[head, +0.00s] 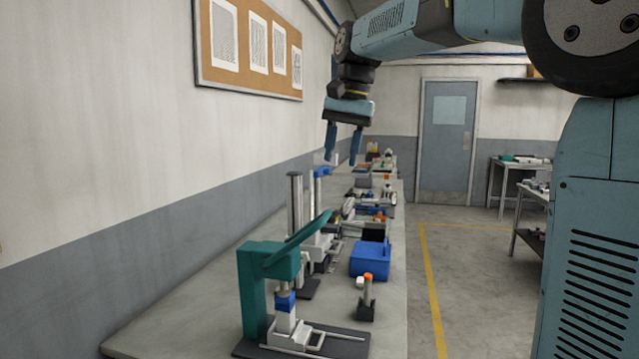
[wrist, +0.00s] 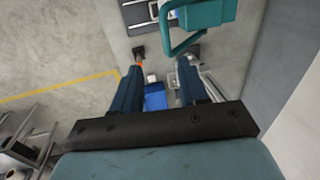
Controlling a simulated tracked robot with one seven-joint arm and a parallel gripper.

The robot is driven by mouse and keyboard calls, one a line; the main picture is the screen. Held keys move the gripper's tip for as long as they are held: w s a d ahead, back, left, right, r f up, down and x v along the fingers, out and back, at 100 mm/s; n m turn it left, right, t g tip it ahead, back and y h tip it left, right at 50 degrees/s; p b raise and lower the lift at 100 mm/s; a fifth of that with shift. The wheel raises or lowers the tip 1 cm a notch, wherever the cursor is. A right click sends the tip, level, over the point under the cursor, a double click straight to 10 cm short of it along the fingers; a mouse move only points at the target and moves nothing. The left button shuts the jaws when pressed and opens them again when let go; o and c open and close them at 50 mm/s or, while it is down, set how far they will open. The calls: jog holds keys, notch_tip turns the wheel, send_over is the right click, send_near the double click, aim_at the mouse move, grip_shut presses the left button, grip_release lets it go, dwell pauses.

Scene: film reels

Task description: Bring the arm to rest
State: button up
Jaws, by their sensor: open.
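My arm reaches in from the upper right of the head view. My gripper (head: 343,160) hangs above the long bench with its two fingers pointing down, apart and empty. It is well clear of the bench top and of everything on it. The wrist view also shows my gripper (wrist: 156,75) with its dark blue fingers spread. Between and beyond them lie a blue bin (wrist: 155,97) and part of a teal-handled press (wrist: 205,15).
The bench (head: 200,320) runs along the left wall. On it stand the teal press (head: 255,285), a blue bin (head: 370,258), an orange-topped tool in a dark holder (head: 367,300) and several devices further back. A pinboard (head: 250,45) hangs on the wall. The floor right of the bench is open.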

jog(key=s+d+f+n+t, duration=0.1)
jog(key=s+d+f, duration=0.3)
jog(key=s+f, duration=0.2)
jog(key=s+d+f+n+t+h, duration=0.1)
jog(key=s+d+f, duration=0.3)
jog(key=s, duration=0.6)
jog(key=s+d+f+n+t, duration=0.1)
jog(key=s+d+f+t, duration=0.1)
jog(key=s+d+f, duration=0.3)
jog(key=s+f, duration=0.3)
jog(key=shift+f+n+t+h, duration=0.3)
jog(key=shift+f+n+t, duration=0.05)
jog(key=shift+n+t, duration=0.05)
